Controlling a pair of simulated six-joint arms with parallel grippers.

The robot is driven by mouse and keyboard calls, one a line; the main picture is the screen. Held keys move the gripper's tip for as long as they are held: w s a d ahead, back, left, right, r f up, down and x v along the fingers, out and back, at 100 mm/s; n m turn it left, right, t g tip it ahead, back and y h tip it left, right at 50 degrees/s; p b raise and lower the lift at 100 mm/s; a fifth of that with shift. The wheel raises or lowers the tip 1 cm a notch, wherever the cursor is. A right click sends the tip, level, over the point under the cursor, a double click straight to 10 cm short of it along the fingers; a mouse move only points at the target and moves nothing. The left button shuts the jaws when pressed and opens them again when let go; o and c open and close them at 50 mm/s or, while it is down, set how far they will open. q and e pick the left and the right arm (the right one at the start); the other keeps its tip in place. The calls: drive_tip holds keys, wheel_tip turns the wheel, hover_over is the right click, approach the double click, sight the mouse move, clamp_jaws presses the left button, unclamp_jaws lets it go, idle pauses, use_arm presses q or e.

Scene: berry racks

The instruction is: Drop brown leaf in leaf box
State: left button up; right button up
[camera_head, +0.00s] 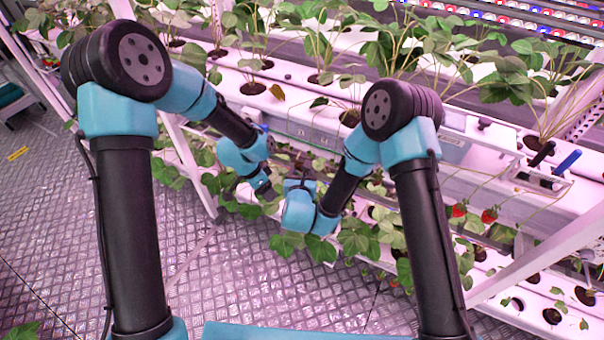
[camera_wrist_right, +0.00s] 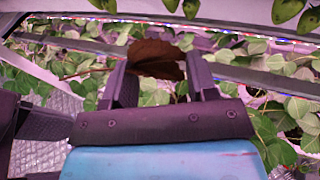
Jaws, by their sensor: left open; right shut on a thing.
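A brown leaf (camera_wrist_right: 155,60) shows in the right wrist view between the two fingers of my right gripper (camera_wrist_right: 160,78), which is shut on it. The leaf is curled and sticks out past the fingertips. My left gripper (camera_head: 268,193) is open, lower and to the left, close to green leaves. A grey box (camera_head: 312,134) sits on the rack's front edge behind the grippers; I cannot tell whether it is the leaf box.
White planting gutters (camera_head: 300,105) with strawberry plants run behind the arms. A small holder (camera_head: 540,181) with black and blue handles is at right. Red strawberries (camera_head: 489,215) hang below it. Leafy lower plants (camera_head: 358,236) crowd the grippers.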

use_arm(q)
drive_tip(key=s+a+f+n, duration=0.3)
drive_tip(key=s+f+n, duration=0.3)
drive_tip(key=s, duration=0.3)
drive_tip(key=s+a+f+n, duration=0.3)
drive_tip(key=s+f+n, duration=0.3)
drive_tip(key=s, duration=0.3)
drive_tip(key=shift+a+f+t, duration=0.4)
drive_tip(key=shift+f, duration=0.25)
